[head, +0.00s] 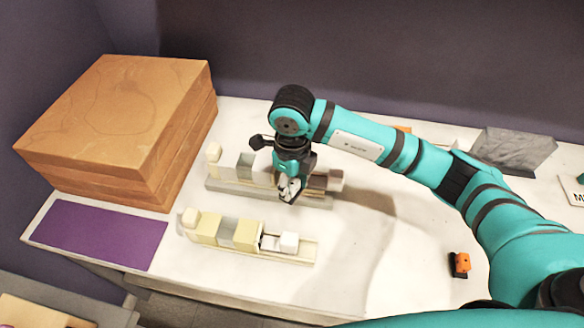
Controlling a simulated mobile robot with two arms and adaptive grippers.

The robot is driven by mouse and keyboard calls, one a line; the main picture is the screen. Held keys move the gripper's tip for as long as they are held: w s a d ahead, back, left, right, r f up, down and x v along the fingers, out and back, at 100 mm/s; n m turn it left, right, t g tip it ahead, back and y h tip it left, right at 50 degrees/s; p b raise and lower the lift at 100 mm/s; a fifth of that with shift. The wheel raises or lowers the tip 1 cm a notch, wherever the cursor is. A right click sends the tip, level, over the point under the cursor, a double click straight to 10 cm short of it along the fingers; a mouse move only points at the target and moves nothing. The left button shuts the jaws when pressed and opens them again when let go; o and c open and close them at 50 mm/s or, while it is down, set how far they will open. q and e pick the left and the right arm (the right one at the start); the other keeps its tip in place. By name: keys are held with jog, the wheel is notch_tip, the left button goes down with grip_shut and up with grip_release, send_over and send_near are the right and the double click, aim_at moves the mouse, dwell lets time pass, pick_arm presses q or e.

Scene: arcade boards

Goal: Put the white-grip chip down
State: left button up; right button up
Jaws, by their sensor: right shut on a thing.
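My right gripper (290,190) points down over the right half of the back rack (215,187). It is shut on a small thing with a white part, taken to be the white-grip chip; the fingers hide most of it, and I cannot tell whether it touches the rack. The back rack also holds cream and grey blocks and a brownish block at its right end. My left gripper is not in view.
A stack of brown wooden boxes (120,120) stands at the back left, with a purple mat (100,234) in front. A small orange-and-black object (459,264) and a grey slab (513,150) are at the right.

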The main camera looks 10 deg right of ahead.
jog(key=s, duration=0.2)
jog(key=s+a, duration=0.1)
jog(key=s, duration=0.2)
jog(key=s+b, duration=0.1)
jog(key=s, duration=0.2)
jog(key=shift+s+a+r, duration=0.25)
jog(key=shift+a+r, duration=0.15)
jog(key=w+d, duration=0.1)
jog(key=w, duration=0.3)
jog(key=w+d+f+p, duration=0.1)
jog(key=w, duration=0.4)
jog(key=w+d+p, duration=0.1)
jog(key=w, duration=0.4)
jog(key=shift+w+f, duration=0.15)
jog(key=shift+w+d+f+p, duration=0.1)
jog(key=shift+w+f+p, duration=0.25)
jog(key=shift+f, duration=0.25)
jog(key=shift+w+d+f+p, duration=0.1)
jog(key=shift+w+f+p, duration=0.2)
jog(key=shift+f, duration=0.25)
jog(key=shift+w+f, duration=0.1)
jog(key=shift+f, duration=0.4)
jog(key=shift+f, duration=0.15)
